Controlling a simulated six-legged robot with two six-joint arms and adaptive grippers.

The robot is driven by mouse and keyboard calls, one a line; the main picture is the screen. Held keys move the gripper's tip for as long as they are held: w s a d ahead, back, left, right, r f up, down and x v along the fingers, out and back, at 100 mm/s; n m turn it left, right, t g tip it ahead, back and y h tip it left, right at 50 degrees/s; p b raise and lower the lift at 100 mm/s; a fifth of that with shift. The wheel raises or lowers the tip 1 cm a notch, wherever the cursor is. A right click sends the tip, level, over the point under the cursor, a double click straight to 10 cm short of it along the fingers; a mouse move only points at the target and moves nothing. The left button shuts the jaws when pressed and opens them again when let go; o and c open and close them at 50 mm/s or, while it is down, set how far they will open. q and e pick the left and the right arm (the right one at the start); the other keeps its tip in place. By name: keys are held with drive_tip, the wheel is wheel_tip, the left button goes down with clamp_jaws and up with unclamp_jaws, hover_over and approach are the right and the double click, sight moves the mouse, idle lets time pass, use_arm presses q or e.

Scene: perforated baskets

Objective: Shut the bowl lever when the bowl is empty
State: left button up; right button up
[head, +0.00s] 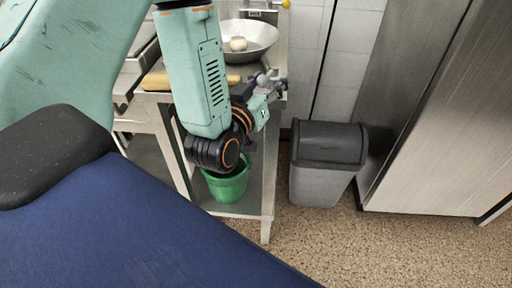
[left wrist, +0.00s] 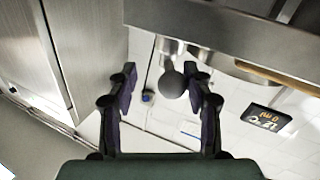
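A wide metal bowl (head: 262,36) sits on the steel table, and a pale round item (head: 238,44) lies in it. My left gripper (head: 270,88) is over the table's right front corner, in front of the bowl. In the left wrist view its two fingers (left wrist: 160,76) stand apart. A dark grey round knob (left wrist: 172,84) shows between them; I cannot tell whether it is the bowl lever or how near it is. A small yellow knob (head: 286,4) is behind the bowl at the upper right. My right gripper is not in view.
A green bucket (head: 228,188) stands on the table's lower shelf, partly behind my arm. A pale wooden item (head: 156,81) lies on the table. A grey lidded bin (head: 322,180) stands right of the table, near a tall steel cabinet (head: 425,140). Speckled floor in front is clear.

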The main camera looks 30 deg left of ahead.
use_arm(q)
drive_tip(key=shift+w+d+n+y+b, duration=0.1)
drive_tip(key=shift+d+n+y+b, duration=0.3)
drive_tip(key=shift+y+b, duration=0.15)
drive_tip(key=shift+w+d+n+y, duration=0.1)
drive_tip(key=shift+n+y, duration=0.2)
drive_tip(key=shift+y, duration=0.35)
drive_tip(key=s+d+g+p, duration=0.1)
drive_tip(key=s+d+p, duration=0.1)
drive_tip(key=s+p, duration=0.45)
drive_tip(key=s+f+m+g+h+b, duration=0.1)
drive_tip(key=s+f+m+g, duration=0.1)
drive_tip(key=f, duration=0.7)
drive_tip(key=shift+s+f+g, duration=0.3)
drive_tip(key=shift+s+g, duration=0.25)
drive_tip(key=shift+g, duration=0.75)
